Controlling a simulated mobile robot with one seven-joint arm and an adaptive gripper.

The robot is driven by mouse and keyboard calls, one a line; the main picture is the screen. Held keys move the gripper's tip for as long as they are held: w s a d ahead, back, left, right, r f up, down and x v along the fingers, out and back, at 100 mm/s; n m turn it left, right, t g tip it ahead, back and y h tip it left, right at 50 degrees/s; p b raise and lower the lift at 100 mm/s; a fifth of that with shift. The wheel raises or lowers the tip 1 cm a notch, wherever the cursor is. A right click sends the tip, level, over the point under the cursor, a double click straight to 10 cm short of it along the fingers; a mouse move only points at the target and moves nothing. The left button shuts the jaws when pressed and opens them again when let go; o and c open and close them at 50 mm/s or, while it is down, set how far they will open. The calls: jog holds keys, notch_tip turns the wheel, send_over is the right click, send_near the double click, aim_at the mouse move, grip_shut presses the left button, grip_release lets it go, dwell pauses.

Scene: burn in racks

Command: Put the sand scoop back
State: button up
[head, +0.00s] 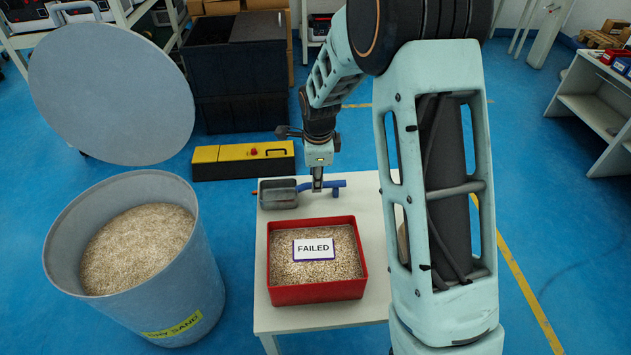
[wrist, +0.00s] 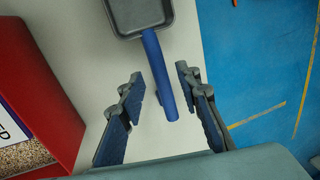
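The sand scoop lies on the white table behind the red box. Its grey metal pan (head: 277,194) points left and its blue handle (head: 338,184) points right in the head view. In the wrist view the pan (wrist: 138,14) is at the top and the blue handle (wrist: 160,70) runs down from it. My gripper (head: 317,187) is over the handle. In the wrist view my gripper (wrist: 160,78) is open, with the handle between its two fingers and a gap on each side. The grey sand drum (head: 214,265) stands left of the table, full of pale sand (head: 137,247).
The drum's round lid (head: 110,90) is raised behind its opening. A red box (head: 318,292) of pale granules holds a card marked FAILED (head: 314,249). A yellow and black case (head: 243,160) lies on the floor behind the table (head: 318,318). Dark bins (head: 237,75) stand further back.

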jog(key=p+v, duration=0.1)
jog(key=v, duration=0.7)
jog(key=shift+r, duration=0.15)
